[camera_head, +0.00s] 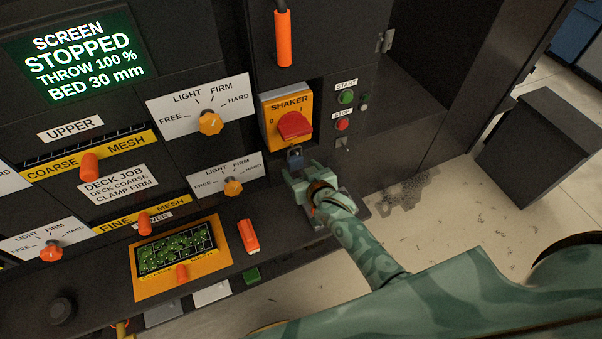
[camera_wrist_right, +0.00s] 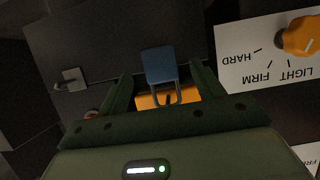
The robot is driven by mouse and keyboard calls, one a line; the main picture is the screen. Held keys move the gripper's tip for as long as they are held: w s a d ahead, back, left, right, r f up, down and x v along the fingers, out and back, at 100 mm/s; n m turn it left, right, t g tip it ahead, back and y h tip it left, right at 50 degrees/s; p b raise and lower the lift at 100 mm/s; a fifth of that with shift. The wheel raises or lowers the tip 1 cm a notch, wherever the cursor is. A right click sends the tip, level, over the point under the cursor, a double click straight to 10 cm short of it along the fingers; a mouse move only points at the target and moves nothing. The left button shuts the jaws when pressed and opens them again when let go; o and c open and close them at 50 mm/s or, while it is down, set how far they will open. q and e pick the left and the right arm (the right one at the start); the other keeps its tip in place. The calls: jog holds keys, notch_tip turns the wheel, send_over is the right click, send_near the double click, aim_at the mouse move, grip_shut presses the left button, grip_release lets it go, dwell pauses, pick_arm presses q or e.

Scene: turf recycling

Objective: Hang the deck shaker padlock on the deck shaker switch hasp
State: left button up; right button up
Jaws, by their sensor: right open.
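The blue padlock (camera_head: 295,155) sits just under the yellow shaker switch plate (camera_head: 270,131), below its red knob (camera_head: 294,126). In the right wrist view, which is upside down, the padlock (camera_wrist_right: 160,65) has its shackle towards the orange-yellow plate (camera_wrist_right: 160,101). I cannot tell whether the shackle passes through the hasp; the hasp itself is not clear. My right gripper (camera_head: 298,177) is open just below the padlock. In the wrist view its fingers (camera_wrist_right: 161,78) stand apart on both sides of the padlock. My left gripper is not in view.
Start (camera_head: 346,97) and stop (camera_head: 342,125) buttons are right of the switch. Clamp dials (camera_head: 210,122) are to the left. A ledge below holds an orange-framed mesh tray (camera_head: 140,288) and an orange-red item (camera_head: 248,236). A dark bin (camera_head: 540,140) stands on the floor at right.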

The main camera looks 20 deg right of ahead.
jog(key=p+v, duration=0.2)
jog(key=v, duration=1.1)
jog(key=s+f+n+g+b, duration=0.1)
jog(key=s+f+g+b, duration=0.1)
jog(key=s+f, duration=0.5)
jog(key=s+f+g+b, duration=0.1)
jog(key=s+f+g, duration=0.15)
jog(key=f, duration=0.85)
jog(key=s+f+n+g+b, duration=0.1)
jog(key=s+f+g+b, duration=0.1)
jog(key=s+f, duration=0.5)
jog(key=s+d+f+g+b, duration=0.2)
jog(key=s+f+b, duration=0.1)
jog(key=s+f, duration=0.4)
jog(key=s+d+f+g+b, duration=0.2)
jog(key=s+f+b, duration=0.2)
jog(key=f, duration=0.5)
jog(key=s+d+f+n+g+h+b, duration=0.1)
jog(key=s+d+f+g+b, duration=0.1)
jog(key=s+f+b, duration=0.2)
jog(key=s+f, duration=0.3)
jog(key=s, duration=0.2)
jog(key=shift+s+d+f, duration=0.25)
jog(key=shift+s+f, duration=0.1)
jog(key=shift+f, duration=0.05)
